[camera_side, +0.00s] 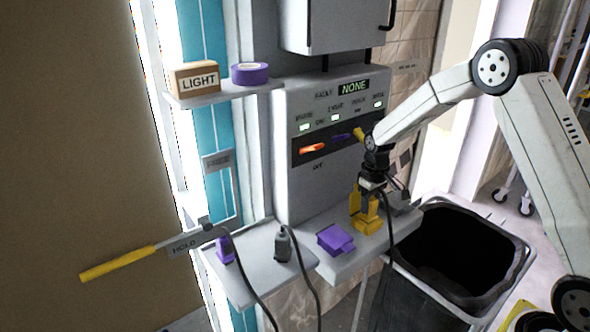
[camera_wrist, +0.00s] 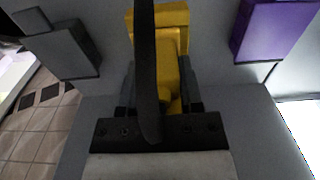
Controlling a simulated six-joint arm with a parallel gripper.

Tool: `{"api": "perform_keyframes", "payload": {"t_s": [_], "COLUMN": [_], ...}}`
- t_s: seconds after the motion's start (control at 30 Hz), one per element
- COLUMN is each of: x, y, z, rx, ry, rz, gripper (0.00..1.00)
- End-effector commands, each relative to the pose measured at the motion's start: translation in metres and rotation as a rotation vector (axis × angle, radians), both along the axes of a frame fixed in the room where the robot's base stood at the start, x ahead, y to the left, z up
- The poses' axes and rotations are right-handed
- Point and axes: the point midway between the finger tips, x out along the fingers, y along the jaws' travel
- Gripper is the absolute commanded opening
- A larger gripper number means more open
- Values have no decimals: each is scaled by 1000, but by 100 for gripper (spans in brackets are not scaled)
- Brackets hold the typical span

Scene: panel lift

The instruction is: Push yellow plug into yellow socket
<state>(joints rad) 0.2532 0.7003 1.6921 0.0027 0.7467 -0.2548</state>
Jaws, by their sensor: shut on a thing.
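My gripper (camera_side: 369,190) points down over the shelf below the control panel and is shut on the yellow plug. In the wrist view the yellow plug (camera_wrist: 172,65) shows between the dark fingers, partly covered by a black cable (camera_wrist: 147,70). The yellow socket (camera_wrist: 172,14) is the yellow block directly beyond the plug, and its yellow body also shows under my gripper in the side view (camera_side: 366,222). Plug and socket appear to meet or overlap; how deep the plug sits is hidden.
A purple socket (camera_side: 335,240) and a grey socket (camera_side: 404,203) flank the yellow one. A purple plug (camera_side: 225,250) and a grey plug (camera_side: 282,246) stand on the left shelf with trailing cables. A black bin (camera_side: 510,240) stands at right. A yellow-handled HOLD lever (camera_side: 120,263) sticks out left.

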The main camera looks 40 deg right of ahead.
Motion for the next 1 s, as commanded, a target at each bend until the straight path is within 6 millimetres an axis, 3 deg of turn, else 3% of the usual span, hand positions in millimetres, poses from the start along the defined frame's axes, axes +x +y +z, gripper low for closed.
{"api": "perform_keyframes", "payload": {"t_s": [0.23,0.27,0.33,0.4,0.77,1.0], "x": [-1,-1,-1,-1,0,0], "y": [0,0,0,0,0,0], "z": [-4,-5,-4,-4,-2,14], "rx": [1,1,1,1,0,0], "ry": [4,5,4,3,2,0], "rz": [0,0,0,0,0,0], "gripper": [0,50,72,88,88,88]}}
